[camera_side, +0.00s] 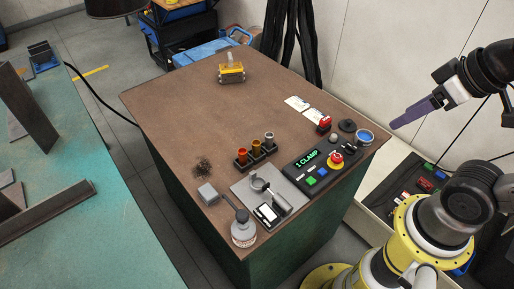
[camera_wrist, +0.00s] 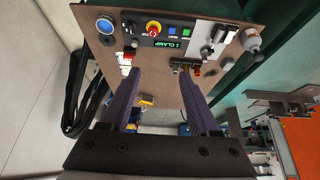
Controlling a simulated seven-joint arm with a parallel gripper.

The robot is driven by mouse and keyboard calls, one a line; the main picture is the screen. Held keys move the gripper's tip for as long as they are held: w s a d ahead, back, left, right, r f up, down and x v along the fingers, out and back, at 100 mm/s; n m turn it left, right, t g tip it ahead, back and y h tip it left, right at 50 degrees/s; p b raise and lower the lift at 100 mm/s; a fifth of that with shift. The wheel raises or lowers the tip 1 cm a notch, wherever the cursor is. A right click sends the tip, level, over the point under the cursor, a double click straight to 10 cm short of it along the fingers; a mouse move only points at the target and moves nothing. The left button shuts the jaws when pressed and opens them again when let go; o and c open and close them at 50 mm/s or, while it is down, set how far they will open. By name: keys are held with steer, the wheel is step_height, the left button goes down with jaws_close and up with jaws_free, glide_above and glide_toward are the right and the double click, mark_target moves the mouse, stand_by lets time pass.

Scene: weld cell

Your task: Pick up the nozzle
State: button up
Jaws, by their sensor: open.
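Three small upright cylinders, red-orange (camera_side: 242,154), amber (camera_side: 256,146) and grey (camera_side: 269,138), stand in a dark rack (camera_side: 243,166) on the brown bench top. They look like nozzles; I cannot tell which one the task means. The rack (camera_wrist: 183,66) shows in the wrist view near the right fingertip, its contents partly hidden. My gripper (camera_side: 395,125) is in the air beyond the bench's right edge, well apart from the rack. In the wrist view my gripper (camera_wrist: 160,72) has its two purple fingers wide apart with nothing between them.
A grey fixture plate (camera_side: 245,189) and a round grey-white item (camera_side: 243,236) are at the front. A yellow block (camera_side: 231,75) stands at the back. The bench middle is clear.

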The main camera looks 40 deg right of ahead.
stand_by(0.3)
steer(key=w+a+r+n, duration=0.1)
steer(key=w+r+n, duration=0.65)
steer(key=n, duration=0.45)
steer(key=n+g, duration=0.6)
steer(key=n, duration=0.6)
glide_above(256, 143)
step_height(256, 143, down, 27)
steer(key=shift+s+a, duration=0.1)
steer(key=shift+f, duration=3)
